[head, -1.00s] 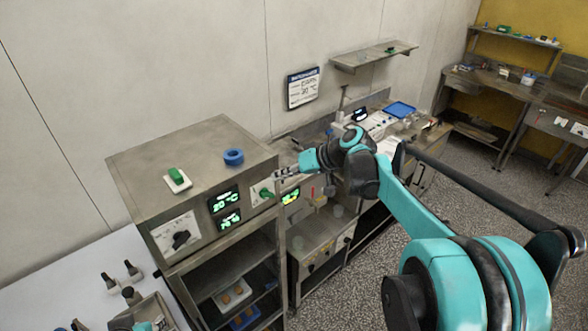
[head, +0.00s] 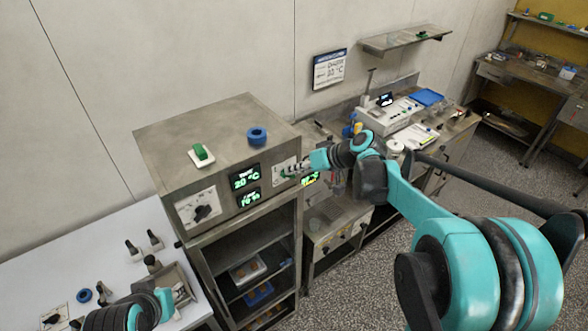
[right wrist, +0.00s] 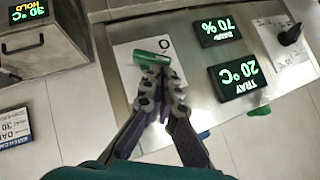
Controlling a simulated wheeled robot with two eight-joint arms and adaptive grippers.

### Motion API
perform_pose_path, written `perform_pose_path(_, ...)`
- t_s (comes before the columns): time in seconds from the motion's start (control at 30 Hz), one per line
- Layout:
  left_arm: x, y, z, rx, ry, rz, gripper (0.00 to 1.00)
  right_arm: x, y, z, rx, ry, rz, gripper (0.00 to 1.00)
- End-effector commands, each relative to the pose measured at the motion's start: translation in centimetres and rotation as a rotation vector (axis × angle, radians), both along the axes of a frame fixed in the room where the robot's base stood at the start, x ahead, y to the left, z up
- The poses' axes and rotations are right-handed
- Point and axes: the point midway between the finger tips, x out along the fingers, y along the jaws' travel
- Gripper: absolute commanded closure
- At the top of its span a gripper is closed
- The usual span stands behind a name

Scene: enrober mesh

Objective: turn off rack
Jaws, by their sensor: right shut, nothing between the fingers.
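The rack is a steel cabinet (head: 215,135) with trays inside, and its front panel carries lit displays (head: 245,180) reading 20 °C and 70 %. A green switch handle (right wrist: 150,58) sits on a white plate (right wrist: 125,55) marked O, beside the displays; it is small in the head view. My right gripper (right wrist: 161,78) is shut and empty, its fingertips right at the green handle. I cannot tell whether they touch it. In the head view the right gripper (head: 294,172) is at the panel's right end. Part of my left arm shows at bottom left; its gripper is not visible.
A black knob (head: 202,212) is at the panel's left end. A blue ring (head: 257,136) and a green-handled block (head: 201,154) lie on the cabinet top. A white table (head: 95,255) with small dark items stands at left. Another bench with equipment (head: 385,115) is at right.

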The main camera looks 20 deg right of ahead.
Motion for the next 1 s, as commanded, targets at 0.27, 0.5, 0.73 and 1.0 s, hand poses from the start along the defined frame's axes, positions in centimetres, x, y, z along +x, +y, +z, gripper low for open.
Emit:
perform_pose_path(0.27,0.01,0.00,0.08,0.000,0.000,0.000,0.69,-0.08,0.21,0.05,-0.043,-0.015,0.000,1.00)
perform_pose_path(0.5,0.00,0.00,0.12,0.000,0.000,0.000,0.69,-0.14,0.39,0.06,-0.081,-0.029,0.001,1.00)
perform_pose_path(0.73,0.00,0.00,0.17,0.000,0.000,0.000,0.69,-0.23,0.56,0.06,-0.126,-0.046,0.002,1.00)
perform_pose_path(1.0,0.00,0.00,0.22,0.000,0.000,0.000,0.69,-0.39,0.98,0.02,-0.213,-0.077,0.003,1.00)
